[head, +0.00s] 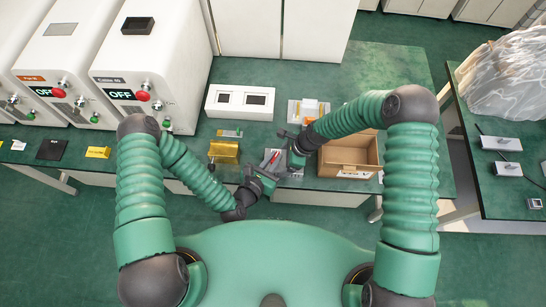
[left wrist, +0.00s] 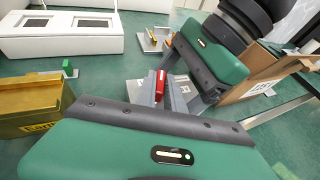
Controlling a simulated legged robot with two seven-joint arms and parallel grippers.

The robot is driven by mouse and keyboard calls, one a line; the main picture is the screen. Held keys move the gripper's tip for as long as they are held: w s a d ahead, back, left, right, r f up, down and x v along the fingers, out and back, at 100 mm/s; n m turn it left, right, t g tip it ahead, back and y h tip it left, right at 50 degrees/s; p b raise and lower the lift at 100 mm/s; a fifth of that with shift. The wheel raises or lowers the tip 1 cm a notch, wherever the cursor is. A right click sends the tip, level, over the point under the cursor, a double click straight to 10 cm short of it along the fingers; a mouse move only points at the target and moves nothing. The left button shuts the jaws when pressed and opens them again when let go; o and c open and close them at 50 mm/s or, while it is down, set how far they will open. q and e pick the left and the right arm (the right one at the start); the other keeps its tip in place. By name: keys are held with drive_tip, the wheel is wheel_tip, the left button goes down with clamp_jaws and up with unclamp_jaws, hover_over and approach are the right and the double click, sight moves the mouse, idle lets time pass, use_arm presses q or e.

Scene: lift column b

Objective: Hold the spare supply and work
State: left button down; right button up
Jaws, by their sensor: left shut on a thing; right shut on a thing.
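My left gripper (head: 270,174) is at the front middle of the green bench. In the left wrist view its grey fingers (left wrist: 160,92) are shut on a small red thing (left wrist: 160,84), which stands up between them. The red thing also shows in the head view (head: 272,158). My right gripper (head: 288,156) is just beside it, reaching in from the right; its green hand (left wrist: 215,62) is close to the left fingers in the left wrist view. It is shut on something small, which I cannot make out. A pale plate lies behind and below the fingers.
A yellow box (head: 224,152) stands left and an open cardboard box (head: 348,171) right of the grippers. Behind are a white case (head: 222,96) with two dark windows and a small tray (head: 294,110). White machines (head: 132,66) marked OFF stand at left.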

use_arm(q)
drive_tip(key=n+y, duration=0.2)
drive_tip(key=n+t+y, duration=0.1)
drive_tip(key=shift+s+d, duration=0.1)
drive_tip(key=shift+d, duration=0.15)
drive_tip(key=shift+r+n+y, duration=0.1)
drive_tip(key=shift+n+y, duration=0.8)
drive_tip(key=shift+y, duration=0.2)
drive_tip(key=c, duration=1.4)
unclamp_jaws()
drive_tip(key=shift+c, duration=0.2)
